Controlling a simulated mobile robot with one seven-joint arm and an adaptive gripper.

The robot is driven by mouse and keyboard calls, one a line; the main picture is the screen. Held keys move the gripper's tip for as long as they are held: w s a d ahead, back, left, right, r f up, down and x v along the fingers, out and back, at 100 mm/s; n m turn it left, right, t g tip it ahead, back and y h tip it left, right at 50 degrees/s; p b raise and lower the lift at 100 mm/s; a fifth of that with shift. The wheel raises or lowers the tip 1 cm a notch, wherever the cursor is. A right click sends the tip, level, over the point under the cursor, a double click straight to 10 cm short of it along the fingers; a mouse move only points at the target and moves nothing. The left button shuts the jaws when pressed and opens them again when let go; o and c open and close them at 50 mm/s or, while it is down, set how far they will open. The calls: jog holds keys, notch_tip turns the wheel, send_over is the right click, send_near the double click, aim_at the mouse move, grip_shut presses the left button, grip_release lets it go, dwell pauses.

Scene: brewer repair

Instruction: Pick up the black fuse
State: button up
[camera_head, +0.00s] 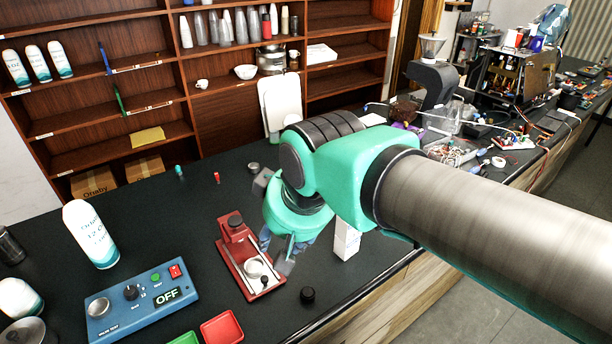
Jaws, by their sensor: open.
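My arm enters from the right, and its wrist hides part of the counter. My gripper (277,254) points down just right of the red stand; its fingers show only partly below the wrist, and it is open. I see nothing clearly held in it. A small black cylinder (307,295) stands on the black counter, right of the stand's near end and apart from the gripper. I cannot tell whether it is the black fuse. A small red piece (217,177) and a small teal piece (179,170) stand toward the back of the counter.
The red stand (226,252) is close to my gripper. A white box (346,240) stands to its right. A blue tester (142,300) reading OFF, a white bottle (90,235) and a red tray (222,328) are at the left and front. The back-left counter is mostly clear.

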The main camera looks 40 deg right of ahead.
jog(key=w+d+r+g+p, duration=0.15)
jog(key=w+d+p, duration=0.3)
jog(key=w, duration=0.45)
jog(key=w+d+r+m+p, duration=0.1)
jog(key=w+d+r+p, duration=0.3)
jog(key=w, duration=0.5)
jog(key=w+d+r+g+p, duration=0.1)
jog(key=w+d+p, duration=0.35)
jog(key=w, duration=0.55)
jog(key=w+d+f+g+p, duration=0.1)
jog(key=w+d+f+p, duration=0.4)
jog(key=w+d+f, duration=0.2)
jog(key=w+d+f+m+g+p, duration=0.1)
jog(key=w+d+f+p, duration=0.5)
jog(key=d+f, duration=0.6)
jog(key=w+d, duration=0.2)
jog(key=d, duration=0.1)
jog(key=shift+d+f+m+g, duration=0.2)
jog(key=shift+f+m+g, duration=0.05)
jog(key=shift+m+g, duration=0.1)
jog(key=shift+f, duration=0.1)
jog(key=shift+f+p, duration=0.6)
jog(key=shift+f, duration=3.65)
jog(key=shift+s+f, duration=0.1)
